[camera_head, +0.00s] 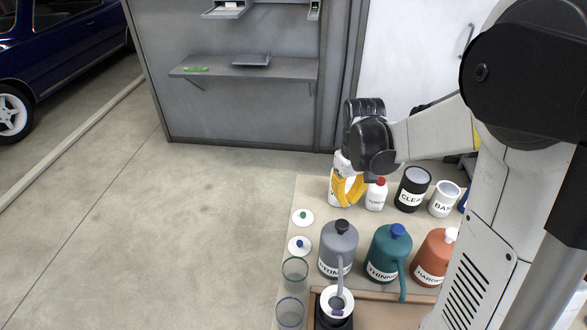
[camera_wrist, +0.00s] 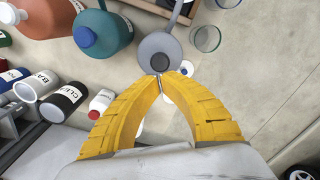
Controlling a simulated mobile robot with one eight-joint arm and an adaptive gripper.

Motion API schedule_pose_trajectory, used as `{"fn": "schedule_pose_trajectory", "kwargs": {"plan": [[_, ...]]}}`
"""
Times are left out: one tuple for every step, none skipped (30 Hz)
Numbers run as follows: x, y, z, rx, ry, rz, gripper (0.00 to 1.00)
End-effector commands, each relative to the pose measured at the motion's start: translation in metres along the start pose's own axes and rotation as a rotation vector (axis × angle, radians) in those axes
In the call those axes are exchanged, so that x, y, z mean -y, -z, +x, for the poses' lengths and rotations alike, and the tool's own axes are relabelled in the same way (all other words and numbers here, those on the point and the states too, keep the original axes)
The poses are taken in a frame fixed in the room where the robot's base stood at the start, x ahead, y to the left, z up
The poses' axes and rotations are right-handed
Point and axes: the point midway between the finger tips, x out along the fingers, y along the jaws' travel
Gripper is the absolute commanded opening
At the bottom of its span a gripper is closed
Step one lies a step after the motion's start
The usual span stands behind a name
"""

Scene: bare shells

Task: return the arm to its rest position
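The grey jug (camera_wrist: 158,50) with a dark cap lies just beyond the tips in that view; the head view shows the grey jug (camera_head: 338,258) upright nearer the front. My arm reaches in from the right, bent and extended over the table.
The table (camera_head: 312,190) holds a teal jug (camera_head: 387,262), an orange jug (camera_head: 432,265), a black can (camera_head: 410,183), a white can (camera_head: 444,207) and a small red-capped bottle (camera_head: 376,200). Two glasses (camera_head: 294,270) stand at the left edge. Open floor (camera_head: 200,220) lies left; a shelf (camera_head: 285,70) is behind.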

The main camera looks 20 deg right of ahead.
Motion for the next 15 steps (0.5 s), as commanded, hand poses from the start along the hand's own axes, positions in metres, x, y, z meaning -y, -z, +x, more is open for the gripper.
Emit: {"fn": "schedule_pose_trajectory", "kwargs": {"plan": [[0.0, 0.0, 0.0, 0.0, 0.0, 0.0, 0.0], [0.0, 0.0, 0.0, -0.001, 0.0, 0.0, 0.0], [0.001, -0.001, 0.0, -0.004, -0.001, 0.0, 0.0], [0.002, -0.001, -0.001, -0.008, -0.003, 0.001, 0.0], [0.004, -0.002, -0.002, -0.015, -0.005, 0.002, 0.0], [0.007, -0.004, -0.003, -0.029, -0.01, 0.004, 0.0], [0.01, -0.006, -0.005, -0.044, -0.014, 0.007, 0.0], [0.014, -0.009, -0.006, -0.06, -0.019, 0.011, 0.0], [0.021, -0.013, -0.009, -0.088, -0.027, 0.015, 0.0], [0.026, -0.017, -0.011, -0.112, -0.033, 0.02, 0.0], [0.031, -0.021, -0.013, -0.137, -0.039, 0.025, 0.0], [0.039, -0.027, -0.015, -0.174, -0.046, 0.033, 0.0], [0.044, -0.032, -0.016, -0.202, -0.051, 0.037, 0.0], [0.05, -0.037, -0.017, -0.23, -0.055, 0.044, 0.0], [0.057, -0.043, -0.017, -0.267, -0.059, 0.051, 0.0]]}}
